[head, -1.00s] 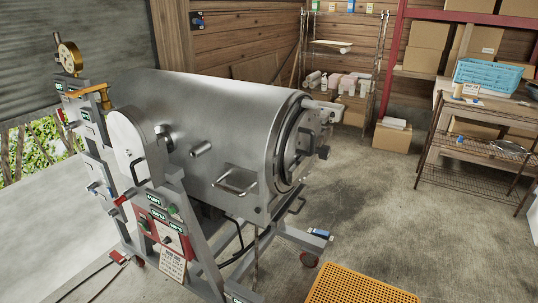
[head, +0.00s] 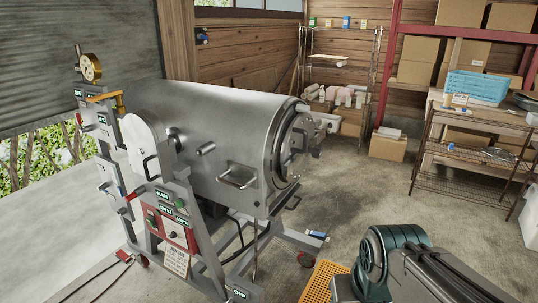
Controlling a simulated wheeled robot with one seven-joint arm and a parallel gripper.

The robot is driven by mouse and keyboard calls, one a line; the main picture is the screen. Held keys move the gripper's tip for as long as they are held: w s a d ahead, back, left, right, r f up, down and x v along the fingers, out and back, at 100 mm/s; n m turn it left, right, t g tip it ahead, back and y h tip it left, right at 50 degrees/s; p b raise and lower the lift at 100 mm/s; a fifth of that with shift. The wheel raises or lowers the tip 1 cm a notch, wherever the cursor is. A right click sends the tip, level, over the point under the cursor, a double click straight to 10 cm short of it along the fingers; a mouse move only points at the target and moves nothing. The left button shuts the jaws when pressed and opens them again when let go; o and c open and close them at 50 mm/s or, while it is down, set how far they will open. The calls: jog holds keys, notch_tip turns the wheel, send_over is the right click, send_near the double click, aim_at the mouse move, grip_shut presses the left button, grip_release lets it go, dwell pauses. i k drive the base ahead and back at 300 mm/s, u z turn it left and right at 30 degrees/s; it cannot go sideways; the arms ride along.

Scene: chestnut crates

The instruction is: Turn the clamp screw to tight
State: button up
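A large steel drum (head: 205,140) lies on its side in a grey frame. Its round door (head: 294,150) faces right and appears closed against the drum's end. A small dark knob (head: 316,153), which looks like the clamp screw, sticks out at the door's right edge. It is seen nearly edge-on and too small to tell how tight it is. Part of my arm, dark green and grey, shows at the bottom right, apart from the drum. My gripper itself is not in view.
A red-and-grey control panel (head: 170,232) is on the frame's front. A wire-shelved bench (head: 470,182) is at the right. The concrete floor between door and bench is clear.

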aim_at(317, 150)
jog(key=u, duration=0.2)
jog(key=i, duration=1.1)
jog(key=z, duration=0.4)
